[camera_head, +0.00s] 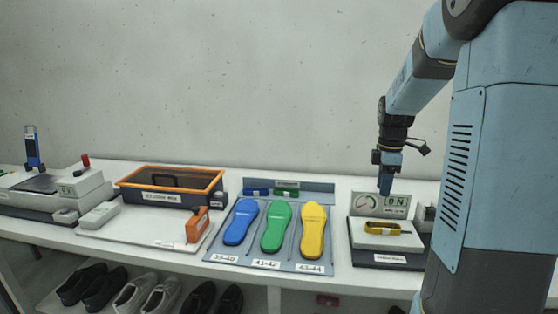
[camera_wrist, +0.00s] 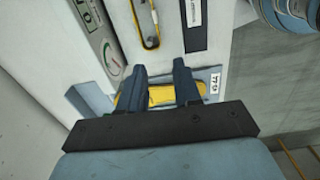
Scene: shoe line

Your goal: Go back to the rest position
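My gripper (camera_head: 386,186) hangs pointing down in front of the gauge box (camera_head: 378,204) marked ON, at the right of the bench. In the wrist view its two dark fingers (camera_wrist: 162,72) stand apart with nothing held between them. A yellow insole (camera_wrist: 160,96) shows behind the fingers, lower down on its tray. In the head view the yellow insole (camera_head: 312,232) lies on the blue-grey tray (camera_head: 225,256) at the slot labelled 43-44. A small yellow-rimmed piece (camera_head: 382,229) sits on the white block below the gauge.
Blue (camera_head: 240,222) and green (camera_head: 274,228) insoles lie on the same tray. An orange-rimmed box (camera_head: 170,188), an orange tool (camera_head: 197,224) and a red-knobbed device (camera_head: 83,182) stand to the left. Shoes (camera_head: 160,297) sit on the shelf below. The air above the bench is clear.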

